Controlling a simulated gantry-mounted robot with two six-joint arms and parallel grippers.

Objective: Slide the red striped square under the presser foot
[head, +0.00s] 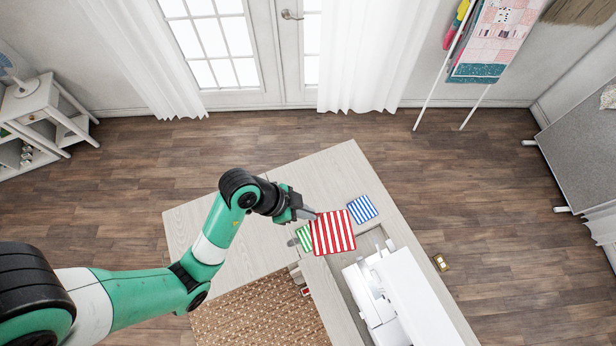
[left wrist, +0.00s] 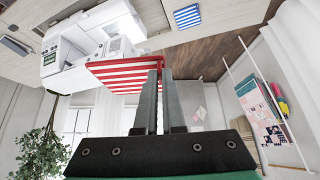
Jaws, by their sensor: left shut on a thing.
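The red striped square (head: 332,232) is held at its edge by my left gripper (head: 312,216), which is shut on it. In the left wrist view the red striped square (left wrist: 125,72) stretches from the fingertips (left wrist: 160,75) toward the white sewing machine (left wrist: 95,40). In the head view the sewing machine (head: 400,295) sits in the cabinet recess, below and right of the square. The square looks raised above the table. I cannot make out the presser foot in either view. My right gripper is not in view.
A blue striped square (head: 362,209) lies on the cabinet top (head: 335,165) to the right of the red one. A green striped square (head: 305,238) lies to its left, partly covered in the view. The back of the cabinet top is clear.

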